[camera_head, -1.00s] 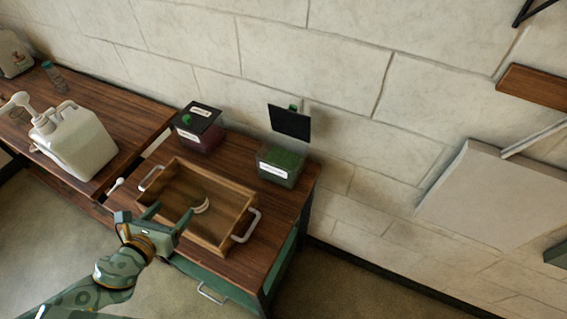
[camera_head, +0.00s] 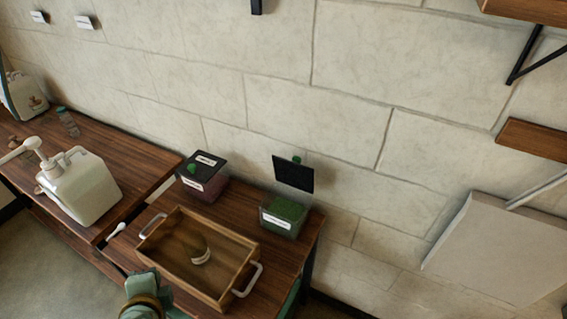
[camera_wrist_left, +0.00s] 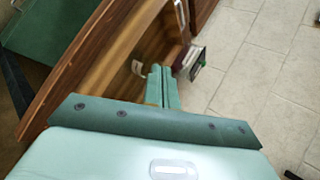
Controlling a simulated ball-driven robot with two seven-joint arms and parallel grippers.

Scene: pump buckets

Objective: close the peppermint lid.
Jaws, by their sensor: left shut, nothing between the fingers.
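An open clear box (camera_head: 284,217) with green contents and a white label stands at the back right of the small table; the label is too small to read. Its black lid (camera_head: 293,174) with a green knob stands raised at the back of the box. My left gripper (camera_head: 146,280) is low in the head view, in front of the wooden tray and well apart from the lid. In the left wrist view its fingers (camera_wrist_left: 162,84) are together and empty. My right gripper is not in view.
A wooden tray (camera_head: 184,272) with white handles holds a small pale curved object (camera_head: 200,256). A dark-purple box (camera_head: 203,180) with a shut lid stands left of the open one. A white pump jug (camera_head: 82,187) is on the left table.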

